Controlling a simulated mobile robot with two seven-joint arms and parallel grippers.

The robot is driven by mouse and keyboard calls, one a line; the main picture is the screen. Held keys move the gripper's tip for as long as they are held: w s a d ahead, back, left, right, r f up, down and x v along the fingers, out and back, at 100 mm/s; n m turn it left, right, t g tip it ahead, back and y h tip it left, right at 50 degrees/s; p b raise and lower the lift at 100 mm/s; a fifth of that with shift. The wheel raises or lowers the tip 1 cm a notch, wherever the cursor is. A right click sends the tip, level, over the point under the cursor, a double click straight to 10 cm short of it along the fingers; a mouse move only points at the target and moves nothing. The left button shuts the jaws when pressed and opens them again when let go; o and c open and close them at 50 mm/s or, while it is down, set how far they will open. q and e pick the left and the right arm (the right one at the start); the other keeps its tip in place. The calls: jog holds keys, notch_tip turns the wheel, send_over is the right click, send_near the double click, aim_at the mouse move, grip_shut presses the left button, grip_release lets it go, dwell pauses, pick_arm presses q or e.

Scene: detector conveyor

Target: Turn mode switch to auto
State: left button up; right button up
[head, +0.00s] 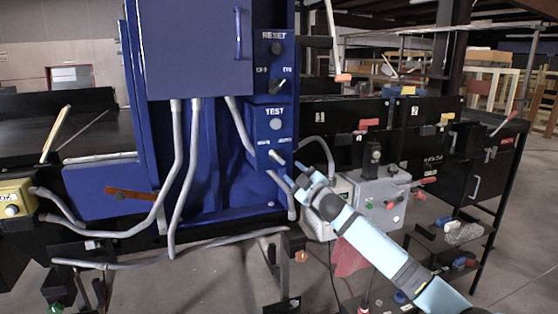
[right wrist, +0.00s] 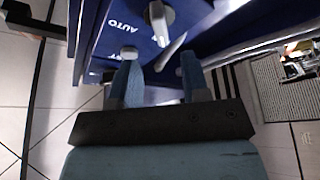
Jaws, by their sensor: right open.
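The mode switch (head: 277,157) is a small grey lever low on the blue panel (head: 262,204), below the TEST button (head: 276,124). In the right wrist view, the switch (right wrist: 159,18) shows as a grey handle on a dark round base, with the AUTO lettering beside it. My right gripper (head: 292,178) is open and empty, just below and right of the switch. In the right wrist view, its two fingers (right wrist: 160,78) are apart, with the switch beyond their tips. I see no contact. My left gripper is not in view.
An OFF/ON switch (head: 277,87) and the RESET button (head: 277,48) sit higher on the panel. A grey control box (head: 381,203) stands to the right of my gripper. Grey conduits (head: 178,170) run to the left. A yellow OK box (head: 15,199) is at far left.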

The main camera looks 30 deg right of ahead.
aim_at(280, 160)
jog(key=x, duration=0.7)
jog(key=shift+w+p, duration=0.4)
grip_shut()
